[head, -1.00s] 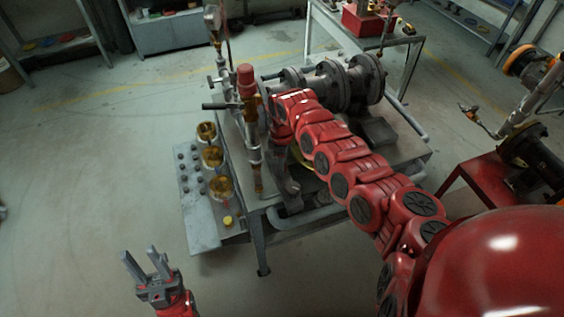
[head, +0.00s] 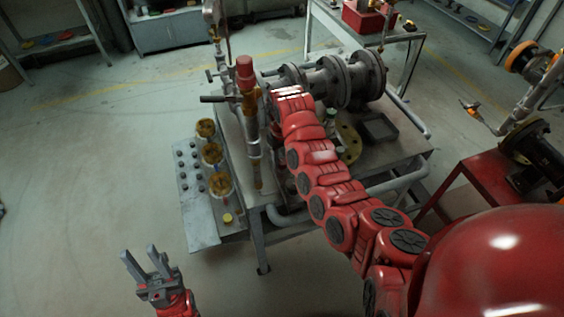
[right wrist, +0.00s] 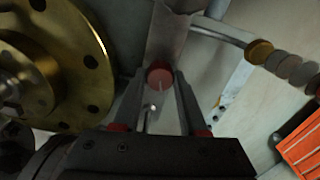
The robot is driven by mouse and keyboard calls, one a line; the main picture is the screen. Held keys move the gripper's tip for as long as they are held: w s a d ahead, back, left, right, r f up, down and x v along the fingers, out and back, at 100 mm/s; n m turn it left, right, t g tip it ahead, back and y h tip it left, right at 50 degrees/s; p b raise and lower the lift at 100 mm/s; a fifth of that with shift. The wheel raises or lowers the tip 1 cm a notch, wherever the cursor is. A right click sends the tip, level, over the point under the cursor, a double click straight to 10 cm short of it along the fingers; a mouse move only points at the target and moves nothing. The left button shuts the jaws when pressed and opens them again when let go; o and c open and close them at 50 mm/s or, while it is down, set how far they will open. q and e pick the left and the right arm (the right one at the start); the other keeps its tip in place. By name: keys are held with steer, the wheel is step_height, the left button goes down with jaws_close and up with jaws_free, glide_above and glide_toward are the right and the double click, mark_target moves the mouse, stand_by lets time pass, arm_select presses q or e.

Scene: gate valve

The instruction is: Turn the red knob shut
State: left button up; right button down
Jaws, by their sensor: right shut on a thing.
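The red knob (right wrist: 160,77) shows as a small round red end in the right wrist view. It sits between the fingertips of my right gripper (right wrist: 162,84), which is shut on it. In the head view my right arm reaches over the valve bench and hides most of this gripper and the knob; I cannot tell there how far the knob is turned. My left gripper (head: 139,252) is open and empty, low at the left and apart from the bench.
A red-capped upright fitting (head: 245,72) stands on pipework beside my right arm. Flanged grey pipe (head: 330,82) lies behind. A yellow flange (head: 348,143) is right of the arm. A gauge panel (head: 195,205) hangs at the bench's left. The left floor is clear.

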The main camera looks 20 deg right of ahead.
steer(key=shift+m+b, duration=1.25)
steer(key=shift+m, duration=0.55)
steer(key=shift+c, duration=2.2)
jaws_free()
